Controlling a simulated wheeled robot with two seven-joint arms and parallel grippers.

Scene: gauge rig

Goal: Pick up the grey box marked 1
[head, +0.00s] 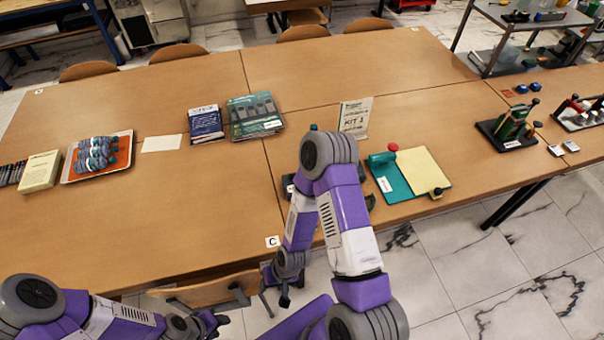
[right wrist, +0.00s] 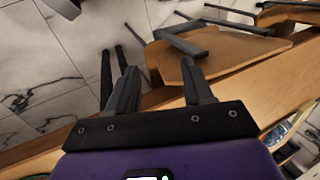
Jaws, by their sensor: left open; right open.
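I cannot make out a grey box marked 1 in either view. A dark object (head: 288,184) on the table is mostly hidden behind my right arm in the head view, and I cannot tell what it is. My right gripper (head: 275,297) hangs at the table's front edge beside a chair. In the right wrist view its two fingers (right wrist: 157,78) are apart with nothing between them. My left gripper (head: 220,321) is low at the bottom left of the head view, in front of the table, open, with no object visible in it.
A wooden chair (head: 212,288) stands at the table's front edge; it also shows in the right wrist view (right wrist: 215,65). On the table (head: 150,235) are an orange tray (head: 122,165), books (head: 254,116), a KIT 1 sign (head: 355,118) and a teal board (head: 391,182). The table's left front is clear.

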